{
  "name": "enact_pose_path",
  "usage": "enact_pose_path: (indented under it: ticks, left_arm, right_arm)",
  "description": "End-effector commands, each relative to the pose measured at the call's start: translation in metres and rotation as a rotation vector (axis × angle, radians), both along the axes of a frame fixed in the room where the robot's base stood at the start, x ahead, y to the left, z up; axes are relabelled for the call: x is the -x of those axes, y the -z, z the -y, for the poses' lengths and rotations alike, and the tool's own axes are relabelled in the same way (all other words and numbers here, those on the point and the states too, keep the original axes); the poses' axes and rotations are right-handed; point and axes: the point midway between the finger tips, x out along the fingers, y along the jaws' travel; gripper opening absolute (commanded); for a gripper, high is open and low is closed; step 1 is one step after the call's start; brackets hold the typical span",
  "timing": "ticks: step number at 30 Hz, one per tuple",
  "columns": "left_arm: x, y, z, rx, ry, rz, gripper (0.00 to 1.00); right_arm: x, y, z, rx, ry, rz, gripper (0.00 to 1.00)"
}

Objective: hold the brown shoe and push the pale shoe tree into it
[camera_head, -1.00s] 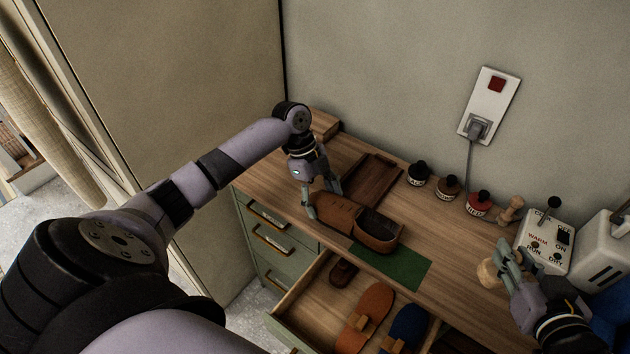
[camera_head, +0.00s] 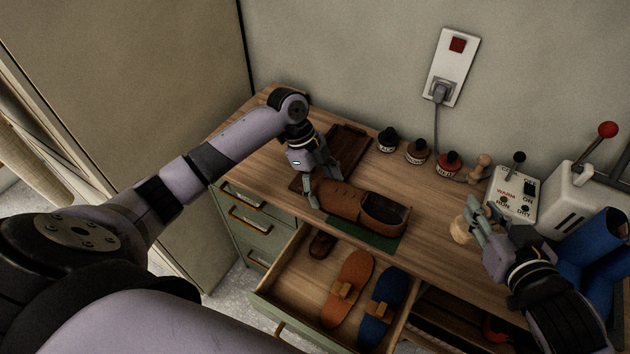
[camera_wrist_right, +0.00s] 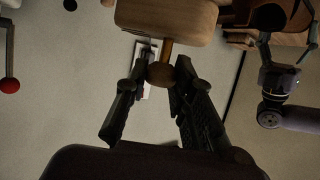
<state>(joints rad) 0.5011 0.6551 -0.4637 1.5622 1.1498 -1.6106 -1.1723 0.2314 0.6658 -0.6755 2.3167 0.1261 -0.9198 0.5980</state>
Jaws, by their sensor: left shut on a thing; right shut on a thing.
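The brown shoe (camera_head: 345,200) lies over the green mat (camera_head: 378,241), toe to the left and its dark opening to the right. My left gripper (camera_head: 318,192) is shut on its toe part. I cannot tell whether the sole touches the mat. My right gripper (camera_head: 474,212) is shut on the knob (camera_wrist_right: 160,75) of the pale shoe tree (camera_head: 461,230), which is held apart from the shoe, to its right. In the right wrist view the tree's pale wooden block (camera_wrist_right: 165,20) is cut off at the top; the shoe (camera_wrist_right: 280,15) and left gripper (camera_wrist_right: 283,78) show upper right.
Several bottles (camera_head: 417,152) and a wooden peg (camera_head: 480,167) stand along the wall. A control box (camera_head: 513,192) and a white machine (camera_head: 572,207) are at the right.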

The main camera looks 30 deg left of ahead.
Motion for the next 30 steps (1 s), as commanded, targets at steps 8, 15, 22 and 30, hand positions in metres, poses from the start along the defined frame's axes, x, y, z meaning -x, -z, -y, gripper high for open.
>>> enact_pose_path:
  ticks: [8, 15, 22, 30]
  left_arm:
    - [-0.001, -0.001, 0.023, 0.002, 0.001, 0.003, 0.24]
    - [0.000, -0.001, 0.042, 0.002, 0.001, 0.002, 0.24]
    - [0.000, -0.001, 0.061, 0.002, 0.001, 0.003, 0.24]
    - [0.000, -0.001, 0.082, 0.002, 0.001, 0.003, 0.24]
  right_arm:
    - [0.000, -0.001, 0.000, 0.000, 0.000, 0.001, 0.00]
    - [0.000, -0.001, 0.000, 0.000, 0.000, 0.001, 0.00]
    - [0.000, -0.001, 0.000, 0.000, 0.000, 0.001, 0.00]
    - [0.000, 0.000, 0.000, 0.000, 0.000, 0.001, 0.00]
